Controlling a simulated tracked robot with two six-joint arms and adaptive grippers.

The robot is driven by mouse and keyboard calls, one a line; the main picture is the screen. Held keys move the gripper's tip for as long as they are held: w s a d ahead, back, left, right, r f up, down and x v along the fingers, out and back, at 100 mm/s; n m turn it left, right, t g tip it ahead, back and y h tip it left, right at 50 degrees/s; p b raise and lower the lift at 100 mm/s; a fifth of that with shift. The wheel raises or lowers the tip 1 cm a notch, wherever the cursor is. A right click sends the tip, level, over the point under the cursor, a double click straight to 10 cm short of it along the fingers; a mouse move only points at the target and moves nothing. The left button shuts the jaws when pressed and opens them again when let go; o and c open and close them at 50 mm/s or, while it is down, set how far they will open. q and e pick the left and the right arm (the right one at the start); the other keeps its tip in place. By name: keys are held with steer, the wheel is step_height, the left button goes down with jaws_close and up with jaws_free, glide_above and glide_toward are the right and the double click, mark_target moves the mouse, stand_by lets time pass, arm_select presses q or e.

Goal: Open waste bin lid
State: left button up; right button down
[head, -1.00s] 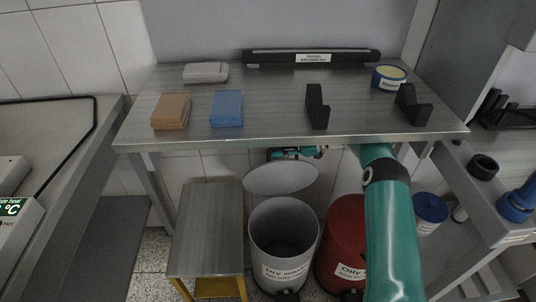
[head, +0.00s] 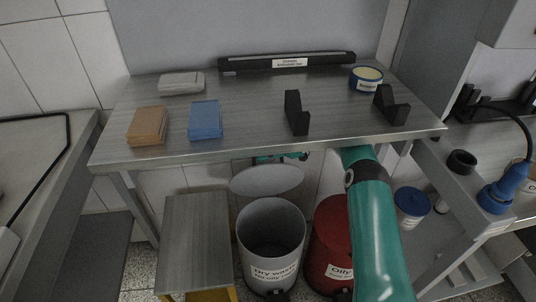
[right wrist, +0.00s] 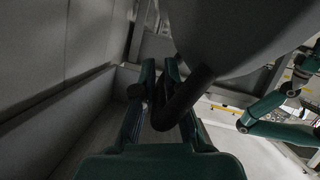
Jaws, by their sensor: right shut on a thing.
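The grey waste bin (head: 247,252), labelled for dry waste, stands under the table, its dark interior showing. Its round grey lid (head: 267,180) is raised and tilted up behind the opening. The lid's underside faces the head camera. My right arm reaches down past the table's front edge, and a teal part of it shows behind the lid, under the tabletop. In the right wrist view, my right gripper (right wrist: 161,72) is shut on the dark curved lid handle (right wrist: 182,98), beside the large grey lid (right wrist: 235,30). My left gripper is not in the head view.
A red oily-waste bin (head: 327,240) stands right of the grey bin, partly behind my right arm. A metal stool (head: 195,235) is close on the left. The table (head: 255,150) overhangs the lid. A blue container (head: 411,205) is on the right.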

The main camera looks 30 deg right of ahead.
steer(key=shift+w+r, duration=0.1)
steer(key=shift+r, duration=0.45)
steer(key=c, duration=1.3)
jaws_free()
steer(key=shift+c, duration=0.2)
steer(key=shift+o, duration=0.7)
steer(key=shift+a, duration=0.1)
steer(key=shift+f, duration=0.2)
steer(key=v, duration=1.2)
steer(key=shift+f, duration=0.15)
